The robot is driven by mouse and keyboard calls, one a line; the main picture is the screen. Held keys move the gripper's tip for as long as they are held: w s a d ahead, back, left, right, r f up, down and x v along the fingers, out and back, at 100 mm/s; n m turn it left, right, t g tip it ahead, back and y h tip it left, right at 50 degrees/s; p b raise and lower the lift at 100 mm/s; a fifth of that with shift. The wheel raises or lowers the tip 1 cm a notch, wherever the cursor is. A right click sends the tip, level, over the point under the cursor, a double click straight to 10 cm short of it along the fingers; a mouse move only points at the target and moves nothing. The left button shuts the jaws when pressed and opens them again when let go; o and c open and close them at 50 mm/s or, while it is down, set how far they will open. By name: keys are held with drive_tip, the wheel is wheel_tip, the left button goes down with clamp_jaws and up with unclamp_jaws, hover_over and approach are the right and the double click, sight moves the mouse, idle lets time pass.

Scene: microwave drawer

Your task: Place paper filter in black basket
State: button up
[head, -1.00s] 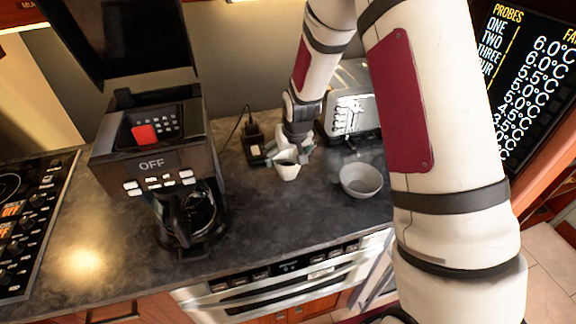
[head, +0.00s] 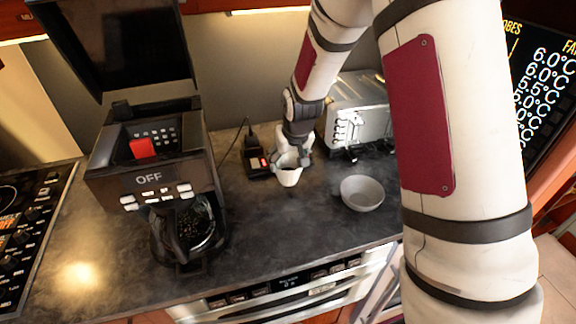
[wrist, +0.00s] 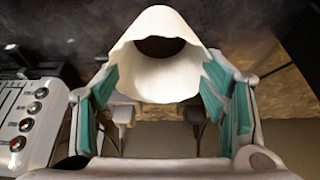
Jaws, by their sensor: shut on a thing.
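My gripper (head: 290,163) is shut on the white paper filter (head: 289,177), a small open cone, above the counter to the right of the coffee maker. In the wrist view the filter (wrist: 157,62) sits between the two teal-padded fingers (wrist: 165,100), its opening showing. The coffee maker (head: 150,180) stands on the left with its lid (head: 115,45) raised and its display reading OFF. A black basket-like recess with a red part (head: 143,148) shows in its open top. The glass carafe (head: 190,228) sits below.
A grey bowl (head: 361,194) stands on the counter to the right of the filter. A silver toaster (head: 358,112) is behind it. A small black device (head: 256,160) with a cord lies behind the filter. A cooktop (head: 25,235) is at far left. The counter front is clear.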

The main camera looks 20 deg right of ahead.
drive_tip(key=s+r, duration=0.1)
drive_tip(key=s, duration=1.5)
drive_tip(key=shift+a+r, duration=0.3)
drive_tip(key=shift+r, duration=0.1)
